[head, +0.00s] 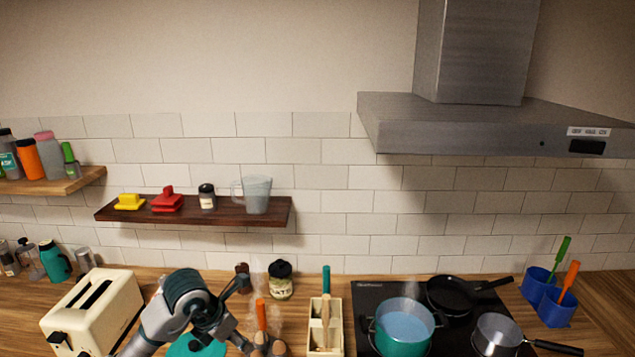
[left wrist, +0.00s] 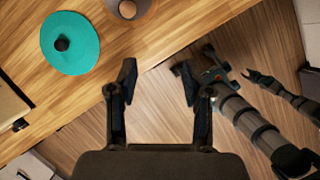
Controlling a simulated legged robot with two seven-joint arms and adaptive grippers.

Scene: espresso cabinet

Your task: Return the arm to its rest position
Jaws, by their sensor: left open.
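My left arm comes in from the lower left of the head view. Its gripper (head: 250,312) is over the front of the wooden counter, between the toaster and a cream utensil holder. In the left wrist view the left gripper (left wrist: 157,80) is open, with its two fingers apart and nothing between them. It is at the counter's front edge, with the wooden floor below. Another arm of mine (left wrist: 250,125) shows at the right of the left wrist view. Its gripper's opening is not clear there, and the right gripper does not show in the head view.
A teal lid (left wrist: 70,43) with a dark knob lies on the counter near the left gripper. The cream toaster (head: 95,310) is left of the arm. The utensil holder (head: 325,335) and the hob with a teal pot (head: 402,328) are to the right. A dark shelf (head: 225,215) is above.

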